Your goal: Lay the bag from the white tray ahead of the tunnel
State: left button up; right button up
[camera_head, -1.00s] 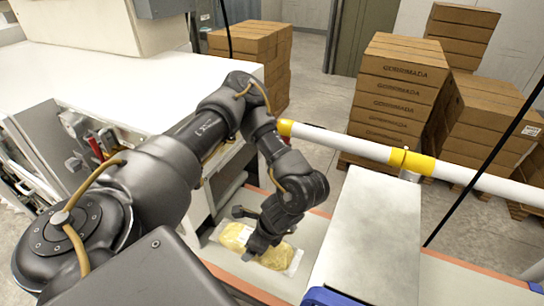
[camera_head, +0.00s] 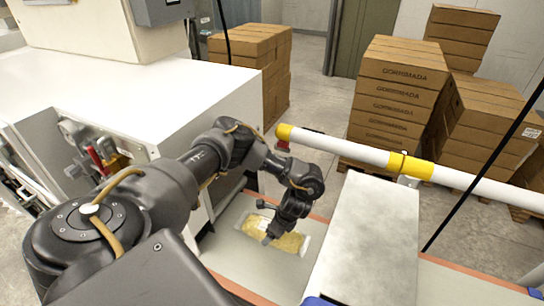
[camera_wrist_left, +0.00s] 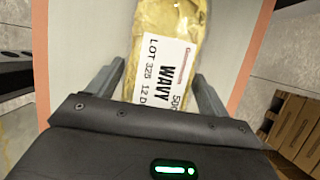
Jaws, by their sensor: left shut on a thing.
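A yellow bag with clear ends (camera_head: 291,242) is over the pale belt (camera_head: 237,262), just left of the grey metal tunnel (camera_head: 372,225). In the left wrist view the bag (camera_wrist_left: 205,25) carries a white label reading WAVY and lies between the fingers. My left gripper (camera_head: 270,236) points down and is shut on the bag; in the left wrist view its fingers (camera_wrist_left: 160,88) flank the label end. I cannot tell whether the bag touches the belt. The white tray is not recognisable in view. My right gripper is not in view.
A white and yellow rail (camera_head: 345,148) runs behind the tunnel. A white machine cabinet (camera_head: 215,105) stands at the left. Stacked cartons (camera_head: 400,90) stand on the floor behind. The belt has orange edges.

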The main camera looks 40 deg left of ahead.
pick_arm(q)
jog(key=shift+w+a+f, duration=0.1)
jog(key=shift+f, duration=1.6)
jog(key=o, duration=1.3)
jog(key=shift+f, duration=0.1)
jog(key=v, duration=1)
jog(key=shift+d+r+b, duration=0.2)
jog(key=shift+r+b, duration=0.15)
jog(key=shift+d+r, duration=0.2)
jog(key=shift+r, duration=0.5)
